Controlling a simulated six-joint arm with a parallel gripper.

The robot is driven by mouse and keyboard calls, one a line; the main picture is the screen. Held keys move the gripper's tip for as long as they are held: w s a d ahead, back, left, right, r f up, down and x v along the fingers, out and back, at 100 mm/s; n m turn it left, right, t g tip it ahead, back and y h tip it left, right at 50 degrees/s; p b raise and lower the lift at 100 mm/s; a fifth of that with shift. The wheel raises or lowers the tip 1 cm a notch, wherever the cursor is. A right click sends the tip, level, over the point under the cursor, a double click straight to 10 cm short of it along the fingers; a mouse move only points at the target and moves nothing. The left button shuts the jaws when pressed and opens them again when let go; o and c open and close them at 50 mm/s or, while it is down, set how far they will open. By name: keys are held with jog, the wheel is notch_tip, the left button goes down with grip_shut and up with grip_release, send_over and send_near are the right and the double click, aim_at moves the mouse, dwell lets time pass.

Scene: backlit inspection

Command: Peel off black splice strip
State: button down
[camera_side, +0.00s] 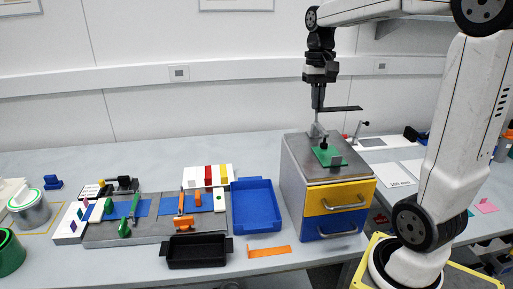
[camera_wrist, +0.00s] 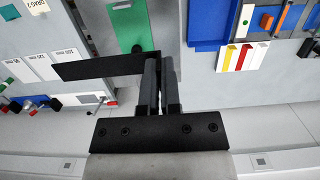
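The black splice strip (camera_side: 342,108) is a flat dark bar sticking out to the right from my gripper (camera_side: 318,104) in the side view. In the wrist view the strip (camera_wrist: 105,66) reaches left from the fingertips (camera_wrist: 160,66), which are close together with the strip's end at them. My gripper appears shut on that end, above the grey top of the drawer cabinet (camera_side: 298,152). The strip is apart from the fixture plate (camera_side: 150,236), which bears blue film (camera_side: 167,206), orange clamps (camera_side: 182,220) and green clamps (camera_side: 125,228).
A green pad (camera_side: 326,157) with a dark knob lies on the cabinet below my gripper. A blue tray (camera_side: 255,184), a black tray (camera_side: 197,262) and an orange bracket (camera_side: 270,251) are left of the cabinet. White cards with red and yellow blocks (camera_side: 208,170) stand behind the fixture.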

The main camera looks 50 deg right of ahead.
jog(key=shift+r, duration=0.5)
dwell(0.6)
jog(key=w+a+f+n, duration=0.3)
jog(key=w+a+f, duration=0.3)
jog(key=w+a, duration=0.2)
jog(key=w+a+f+n, duration=0.3)
jog(key=w+a+f, duration=0.3)
jog(key=w+a, duration=0.3)
jog(key=s+f+n, duration=0.1)
jog(key=s+f, duration=0.2)
jog(key=f, duration=0.3)
jog(key=s+f+n+h, duration=0.1)
jog(key=s+f+n, duration=0.1)
jog(key=f, duration=0.5)
jog(key=shift+s+d, duration=0.2)
jog(key=shift+s, duration=0.55)
